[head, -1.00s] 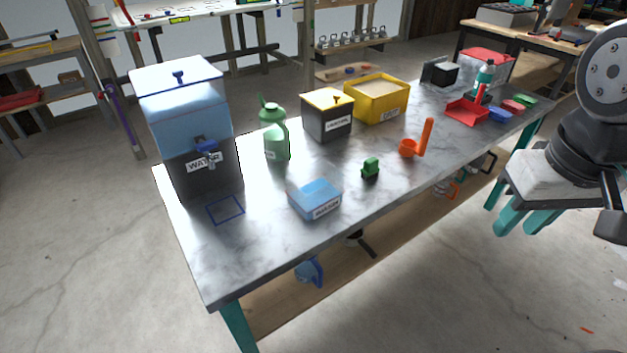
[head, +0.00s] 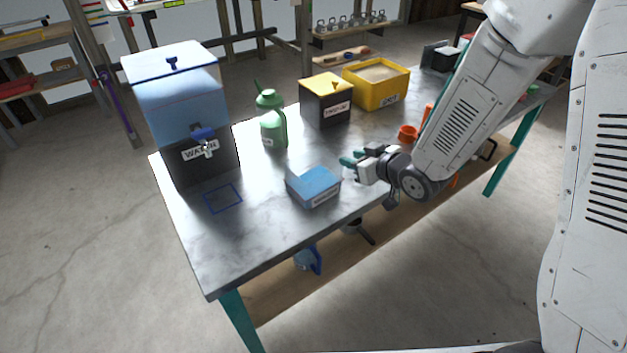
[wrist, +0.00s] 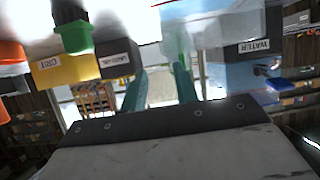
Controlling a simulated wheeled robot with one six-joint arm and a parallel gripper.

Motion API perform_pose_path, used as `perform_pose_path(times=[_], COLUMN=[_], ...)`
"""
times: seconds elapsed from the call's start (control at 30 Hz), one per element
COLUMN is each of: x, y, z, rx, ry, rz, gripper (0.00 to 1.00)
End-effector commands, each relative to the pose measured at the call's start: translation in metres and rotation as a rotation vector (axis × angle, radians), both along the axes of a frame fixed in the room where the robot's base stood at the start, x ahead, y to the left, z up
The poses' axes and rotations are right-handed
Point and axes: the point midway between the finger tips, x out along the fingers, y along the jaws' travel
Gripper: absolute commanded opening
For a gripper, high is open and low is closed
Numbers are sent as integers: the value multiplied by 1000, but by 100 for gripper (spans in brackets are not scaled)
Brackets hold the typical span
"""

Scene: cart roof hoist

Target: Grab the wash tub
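A low light-blue tub (head: 313,188) sits on the marble-topped table, near its front edge. I take it for the wash tub; its front label is too small to read. My gripper (head: 352,162) is just right of the tub in the head view, apart from it. Its two teal fingers stand apart with nothing between them, as the wrist view also shows (wrist: 160,88). The wrist view is upside down and partly blurred, and I cannot make out the tub clearly there.
A water dispenser (head: 183,90), green bottle (head: 272,122), black box with yellow lid (head: 325,102) and yellow sand bin (head: 377,88) line the table's back. A blue square outline (head: 222,198) marks bare tabletop left of the tub. An orange scoop (head: 408,132) stands behind my arm.

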Motion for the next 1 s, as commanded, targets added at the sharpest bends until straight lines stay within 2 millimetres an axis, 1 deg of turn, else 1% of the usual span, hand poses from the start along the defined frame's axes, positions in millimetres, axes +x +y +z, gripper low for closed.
perform_pose_path(times=[0.03,0.1,0.23,0.47,0.6,0.7,0.8,1.0], x=[-1,-1,7,29,47,55,59,59], y=[4,9,17,31,42,48,51,51], z=[-4,-6,-11,-21,-28,-32,-34,-33], rx=[17,33,43,41,41,41,41,41], ry=[-6,-15,-21,-21,-21,-21,-21,-22], rz=[14,27,35,33,33,32,32,31], gripper=[30,30,30,30,30,30,30,30])
